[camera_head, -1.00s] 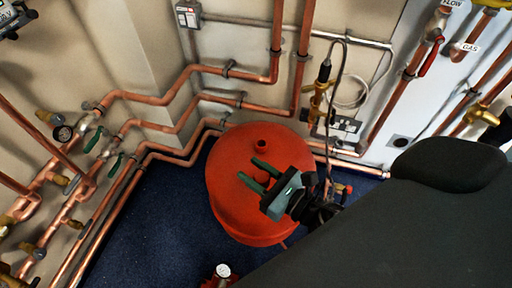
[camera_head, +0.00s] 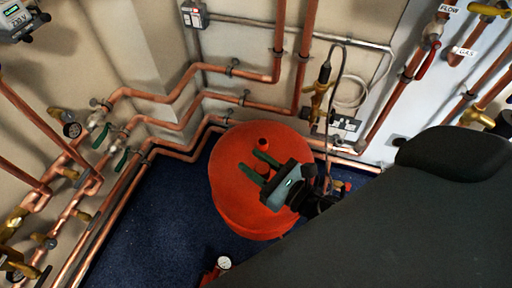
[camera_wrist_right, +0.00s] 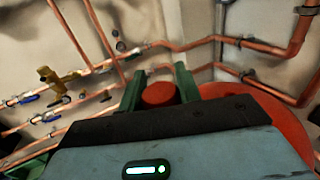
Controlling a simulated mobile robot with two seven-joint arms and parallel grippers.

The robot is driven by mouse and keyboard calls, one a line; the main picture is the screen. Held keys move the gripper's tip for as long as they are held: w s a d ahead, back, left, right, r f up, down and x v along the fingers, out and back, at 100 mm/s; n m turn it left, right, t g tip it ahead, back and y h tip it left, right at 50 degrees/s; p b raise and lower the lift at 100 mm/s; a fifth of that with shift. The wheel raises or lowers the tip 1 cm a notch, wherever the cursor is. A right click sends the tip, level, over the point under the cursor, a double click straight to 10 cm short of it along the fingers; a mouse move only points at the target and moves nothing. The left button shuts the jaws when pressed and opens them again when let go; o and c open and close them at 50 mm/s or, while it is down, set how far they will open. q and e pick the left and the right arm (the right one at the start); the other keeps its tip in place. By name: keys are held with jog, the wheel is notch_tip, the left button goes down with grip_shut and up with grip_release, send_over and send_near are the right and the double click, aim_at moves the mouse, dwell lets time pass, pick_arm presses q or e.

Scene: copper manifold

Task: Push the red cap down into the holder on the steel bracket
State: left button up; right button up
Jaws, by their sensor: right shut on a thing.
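My right gripper (camera_head: 256,166) shows in the head view above the red vessel, its green fingers pointing up-left. In the right wrist view a round red piece, seemingly the red cap (camera_wrist_right: 158,95), sits between the two green fingers, and the gripper is shut on it. In the head view the cap cannot be told apart from the red behind it. I cannot make out the steel bracket or its holder in either view. My left gripper is not in view.
The large red vessel (camera_head: 236,206) stands on the blue floor (camera_head: 165,215) beneath the gripper, with a small red stub (camera_head: 263,143) on top. Copper pipes (camera_head: 190,92) run along the walls. A white-faced gauge (camera_head: 224,263) is below. Floor left of the vessel is clear.

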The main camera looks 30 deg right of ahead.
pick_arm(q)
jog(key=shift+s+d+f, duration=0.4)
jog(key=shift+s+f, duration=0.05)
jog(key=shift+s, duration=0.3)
pick_arm(e)
jog(key=w+d+r+m+h, duration=0.1)
jog(key=d+r+m+h, duration=0.1)
jog(key=r, duration=0.3)
jog(key=d+r+m+t+h, duration=0.1)
jog(key=r+h, duration=0.2)
jog(key=r, duration=0.3)
jog(key=shift+w+d+r+m+h, duration=0.25)
jog(key=shift+w+d+m+h, duration=0.1)
jog(key=shift+d+m+h, duration=0.05)
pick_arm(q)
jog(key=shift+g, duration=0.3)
pick_arm(e)
jog(key=shift+d, duration=0.1)
